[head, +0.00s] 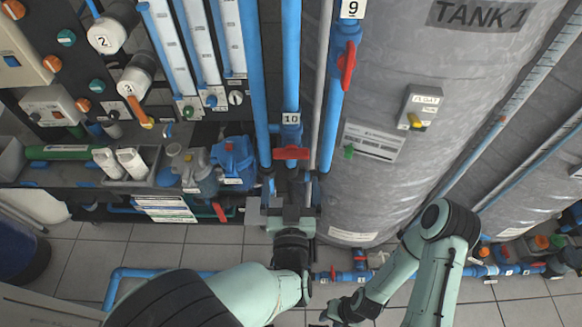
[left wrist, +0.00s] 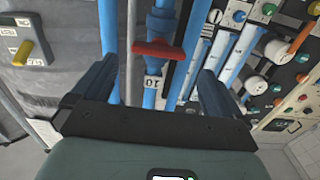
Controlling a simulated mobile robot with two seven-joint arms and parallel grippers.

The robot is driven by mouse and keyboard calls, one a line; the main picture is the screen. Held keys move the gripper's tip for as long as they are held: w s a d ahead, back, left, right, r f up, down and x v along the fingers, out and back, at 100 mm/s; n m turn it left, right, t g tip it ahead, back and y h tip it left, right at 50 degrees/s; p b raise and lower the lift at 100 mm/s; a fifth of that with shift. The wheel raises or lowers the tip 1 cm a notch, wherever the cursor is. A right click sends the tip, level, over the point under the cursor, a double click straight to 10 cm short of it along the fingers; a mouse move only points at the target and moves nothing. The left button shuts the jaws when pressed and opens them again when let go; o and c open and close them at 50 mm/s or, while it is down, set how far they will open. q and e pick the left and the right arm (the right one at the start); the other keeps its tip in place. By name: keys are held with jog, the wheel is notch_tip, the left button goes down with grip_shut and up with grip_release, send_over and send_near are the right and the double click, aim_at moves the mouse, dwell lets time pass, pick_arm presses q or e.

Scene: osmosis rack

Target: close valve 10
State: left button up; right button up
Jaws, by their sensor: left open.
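Valve 10 is on a vertical blue pipe in the head view, under a white "10" label (head: 291,118). Its red handle (head: 291,153) lies crosswise to the pipe. My left gripper (head: 290,190) is just below the handle, with its fingers apart and nothing held. In the left wrist view, the red handle (left wrist: 158,49) and the label (left wrist: 153,82) show between the open fingers of my left gripper (left wrist: 155,88). The fingers appear apart from the handle. My right gripper (head: 345,310) is low at the bottom edge, dark and partly cut off; its jaws are unclear.
Valve 9's red handle (head: 347,65) is on the neighbouring blue pipe, close to the right. The grey tank (head: 400,180) stands right of the pipes. A blue pump (head: 233,160) is to the left. Tiled floor (head: 225,255) is below.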

pick_arm(q)
jog(key=s+b, duration=0.1)
jog(key=s, duration=0.1)
jog(key=shift+s, duration=0.3)
pick_arm(e)
jog(key=shift+s+f, duration=0.3)
jog(key=shift+f, duration=0.2)
jog(key=shift+s+f, duration=0.25)
jog(key=shift+f, duration=0.2)
pick_arm(q)
jog(key=shift+w, duration=0.1)
pick_arm(e)
jog(key=shift+w, duration=0.1)
